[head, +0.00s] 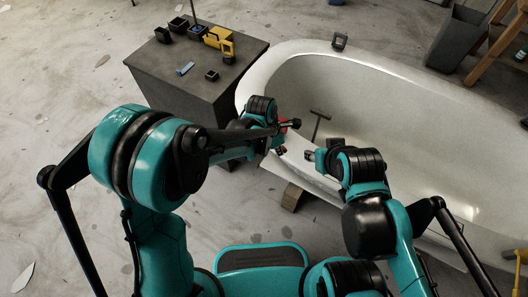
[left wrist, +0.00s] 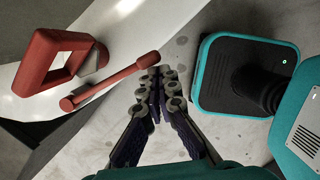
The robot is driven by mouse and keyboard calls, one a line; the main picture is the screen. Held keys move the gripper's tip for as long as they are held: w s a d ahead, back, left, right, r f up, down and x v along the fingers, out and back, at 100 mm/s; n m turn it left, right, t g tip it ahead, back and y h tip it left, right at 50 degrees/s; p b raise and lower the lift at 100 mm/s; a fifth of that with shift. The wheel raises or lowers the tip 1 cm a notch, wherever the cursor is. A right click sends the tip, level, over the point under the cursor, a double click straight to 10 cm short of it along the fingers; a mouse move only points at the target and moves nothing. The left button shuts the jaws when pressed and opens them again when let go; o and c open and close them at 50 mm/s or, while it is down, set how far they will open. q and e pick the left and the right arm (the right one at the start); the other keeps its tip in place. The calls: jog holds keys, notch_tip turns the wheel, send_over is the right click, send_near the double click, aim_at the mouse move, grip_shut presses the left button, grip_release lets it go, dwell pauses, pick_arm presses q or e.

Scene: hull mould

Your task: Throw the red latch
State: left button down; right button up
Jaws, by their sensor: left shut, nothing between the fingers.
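The red latch shows in the left wrist view as a thick red loop (left wrist: 52,72) at the left and a slim red lever bar (left wrist: 112,82) slanting up to the right. The lever's upper end lies right beside the fingertips of my left gripper (left wrist: 160,74); I cannot tell if they touch. The left fingers are together and empty. In the head view my left gripper (head: 289,125) is at the near left rim of the white hull mould (head: 290,62), with small bits of red beside it. My right gripper (head: 311,155) is near the same rim; its finger opening is too small to judge.
A dark grey workbench (head: 200,75) with small black bins and a yellow tool (head: 219,40) stands at the back left. A wooden block (head: 291,196) is under the mould. A grey bin (head: 457,40) stands at the back right.

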pick_arm(q)
jog(key=shift+w+d, duration=0.35)
jog(key=shift+d, duration=0.3)
jog(key=shift+w+d, duration=0.3)
jog(key=shift+d, duration=0.3)
jog(key=shift+w+d, duration=0.75)
jog(key=shift+d, duration=0.15)
